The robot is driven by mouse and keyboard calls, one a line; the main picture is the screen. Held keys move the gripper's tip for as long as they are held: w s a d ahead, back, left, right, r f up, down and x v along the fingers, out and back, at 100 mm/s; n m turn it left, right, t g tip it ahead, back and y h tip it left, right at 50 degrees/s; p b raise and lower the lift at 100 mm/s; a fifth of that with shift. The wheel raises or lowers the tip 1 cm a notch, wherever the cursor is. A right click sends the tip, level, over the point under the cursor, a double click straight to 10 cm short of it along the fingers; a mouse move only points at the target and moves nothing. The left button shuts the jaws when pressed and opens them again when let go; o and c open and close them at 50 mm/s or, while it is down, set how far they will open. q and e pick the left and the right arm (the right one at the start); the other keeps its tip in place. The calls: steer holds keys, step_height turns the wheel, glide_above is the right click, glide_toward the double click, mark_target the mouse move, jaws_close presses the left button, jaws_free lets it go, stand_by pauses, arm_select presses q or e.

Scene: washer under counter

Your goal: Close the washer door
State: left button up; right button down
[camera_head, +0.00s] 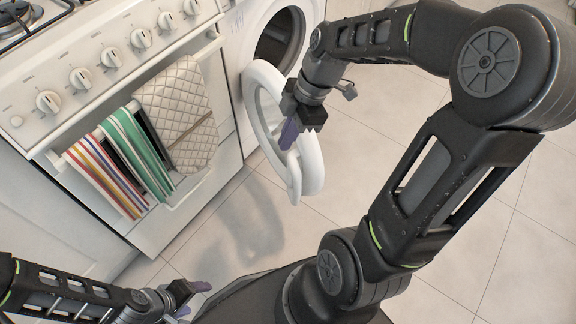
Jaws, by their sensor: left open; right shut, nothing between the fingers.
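The white washer (232,62) stands at the top middle, with its round dark opening (277,40) uncovered. Its round white door (308,165) is swung wide open and sticks out toward me, left of my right arm. My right gripper (288,135) is shut with nothing between its fingers. Its purple fingertips overlap the door ring in the picture; I cannot tell whether they touch it. My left gripper (190,299) is open and empty at the bottom left, low over the floor and away from the door.
A white stove (110,50) with knobs stands left of the washer. Striped towels (120,165) and a quilted mitt (180,110) hang on its oven handle. The tiled floor (480,215) is clear at right. My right arm hides part of the scene.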

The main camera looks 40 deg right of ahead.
mark_target(289, 164)
steer(key=shift+f, duration=0.1)
step_height(289, 164, down, 10)
steer(key=b, duration=0.3)
steer(key=shift+f+b, duration=0.25)
steer(key=shift+b, duration=0.15)
steer(key=shift+d, duration=0.2)
